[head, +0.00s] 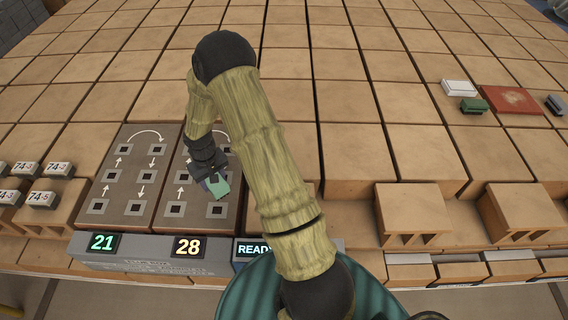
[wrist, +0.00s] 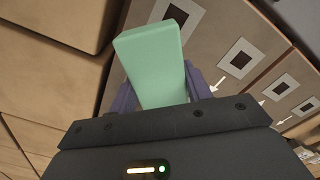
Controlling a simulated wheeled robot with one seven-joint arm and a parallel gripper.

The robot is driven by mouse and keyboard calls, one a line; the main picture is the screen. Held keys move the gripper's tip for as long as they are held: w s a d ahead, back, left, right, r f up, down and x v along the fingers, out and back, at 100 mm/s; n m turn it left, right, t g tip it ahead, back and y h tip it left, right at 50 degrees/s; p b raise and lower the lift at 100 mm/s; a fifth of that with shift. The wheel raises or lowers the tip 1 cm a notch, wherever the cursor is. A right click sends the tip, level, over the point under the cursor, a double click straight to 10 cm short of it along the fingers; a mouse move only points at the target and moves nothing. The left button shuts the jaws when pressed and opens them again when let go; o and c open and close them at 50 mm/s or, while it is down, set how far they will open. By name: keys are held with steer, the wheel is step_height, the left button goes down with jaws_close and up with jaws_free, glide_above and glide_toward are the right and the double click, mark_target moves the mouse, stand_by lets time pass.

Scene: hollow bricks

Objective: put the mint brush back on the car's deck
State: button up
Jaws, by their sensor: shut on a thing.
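My gripper (head: 208,168) is shut on the mint brush (head: 218,186), over the right-hand arrow panel. In the wrist view the mint brush (wrist: 155,55) rises as a plain pale-green block between the purple fingers of my gripper (wrist: 160,90). The panel with square sockets lies behind it. No bristles show. A wide layer of tan blocks (head: 350,100) fills the view behind my arm; I cannot tell for certain which part is the car's deck. My arm hides part of the right panel and the middle of the tan blocks.
The left arrow panel (head: 128,180) has several square sockets. A grey strip in front bears displays 21, 28 and READY. Tagged blocks (head: 40,199) stand at left. At right lie a red plate (head: 513,100), a white block (head: 459,87), a dark-green block (head: 474,105) and a grey block (head: 554,104).

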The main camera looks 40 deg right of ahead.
steer(key=s+d+r+n+p, duration=0.1)
steer(key=s+d+n, duration=0.4)
steer(key=d+n, duration=0.5)
steer(key=s+d+r+n+p, duration=0.2)
steer(key=s+d+n+p, duration=0.2)
steer(key=d+n, duration=0.6)
steer(key=s+n, duration=0.1)
steer(key=n, duration=0.2)
steer(key=shift+s+d+n+p, duration=0.15)
steer(key=shift+d+n+p, duration=0.05)
steer(key=shift+n+p, duration=0.1)
step_height(320, 180, down, 7)
steer(key=b, duration=0.7)
steer(key=shift+r, duration=0.1)
steer(key=shift+f+b, duration=0.3)
steer(key=shift+f, duration=0.25)
steer(key=o, duration=1.2)
step_height(320, 180, up, 17)
steer(key=shift+r, duration=0.2)
